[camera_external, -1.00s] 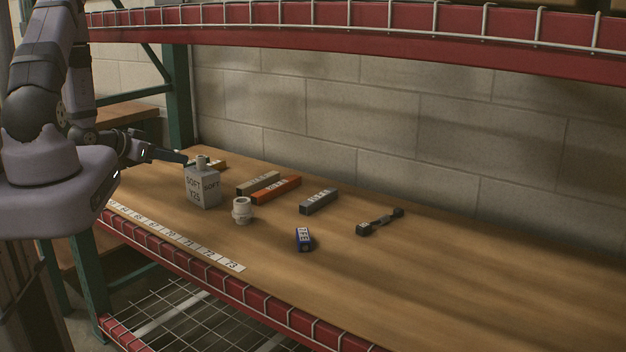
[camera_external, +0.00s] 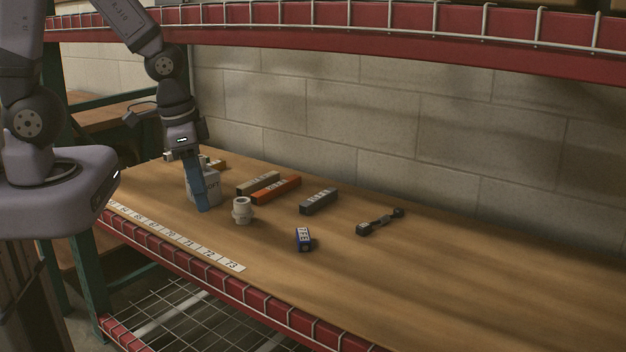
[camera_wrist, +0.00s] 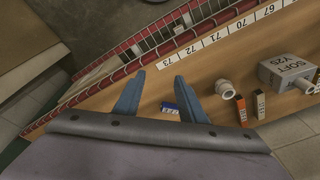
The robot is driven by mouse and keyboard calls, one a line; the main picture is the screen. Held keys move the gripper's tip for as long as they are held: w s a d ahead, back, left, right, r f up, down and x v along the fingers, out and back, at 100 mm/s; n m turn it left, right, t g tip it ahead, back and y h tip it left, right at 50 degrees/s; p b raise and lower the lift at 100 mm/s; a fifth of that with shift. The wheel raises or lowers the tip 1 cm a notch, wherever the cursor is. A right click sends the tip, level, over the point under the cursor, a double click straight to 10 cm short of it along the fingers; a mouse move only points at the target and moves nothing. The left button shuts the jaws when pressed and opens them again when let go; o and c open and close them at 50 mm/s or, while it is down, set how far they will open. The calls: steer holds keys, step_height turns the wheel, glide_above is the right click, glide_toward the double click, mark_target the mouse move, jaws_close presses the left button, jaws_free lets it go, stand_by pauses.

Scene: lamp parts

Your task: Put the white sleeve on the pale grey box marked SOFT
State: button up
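The white sleeve (camera_external: 242,211) is a short flanged ring standing on the wooden table, right of the box; it also shows in the wrist view (camera_wrist: 224,88). The pale grey box (camera_external: 211,190) marked SOFT stands upright, partly hidden behind my fingers in the external view; its lettering reads clearly in the wrist view (camera_wrist: 281,75). My gripper (camera_external: 203,207) points down in front of the box in the external view. In the wrist view my fingers (camera_wrist: 154,85) are spread apart with nothing between them.
An orange bar (camera_external: 276,190), a beige bar (camera_external: 258,183) and a grey bar (camera_external: 319,201) lie behind. A dark link-shaped part (camera_external: 380,222) is farther right. The table's right side is clear.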

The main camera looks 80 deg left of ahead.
steer(key=s+d+r+m+g+h, duration=0.1)
steer(key=s+d+r, duration=0.1)
steer(key=s+d, duration=0.2)
steer(key=d, duration=0.3)
steer(key=shift+s+d+r+g, duration=0.15)
steer(key=shift+d+g, duration=0.15)
steer(key=shift+g, duration=0.1)
stand_by(0.7)
